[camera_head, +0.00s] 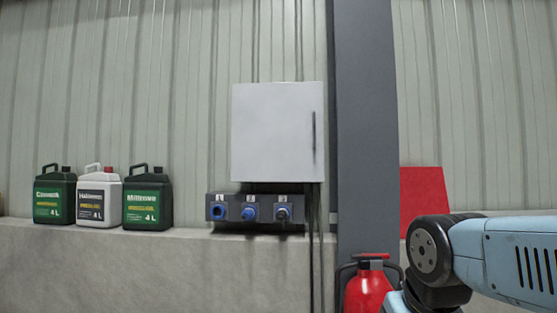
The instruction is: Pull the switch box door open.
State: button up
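The switch box (272,132) is a light grey box on the corrugated wall, near the middle of the head view. Its door looks shut, with a flat, even front. A thin dark vertical handle (314,131) runs along the door's right side. Part of my arm, light blue and black, shows at the lower right, well to the right of and below the box. My gripper is outside the view, so its state and what it holds cannot be seen.
A socket panel (255,210) with blue connectors sits just below the box, and dark cables hang beside it. A grey column (367,120) stands close right. A red extinguisher (368,288) is below. Three canisters (100,197) stand on the ledge (130,262) at left.

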aim_at(277, 128)
jog(key=k, duration=1.2)
jog(key=z, duration=0.5)
jog(key=i, duration=1.55)
jog(key=u, duration=0.25)
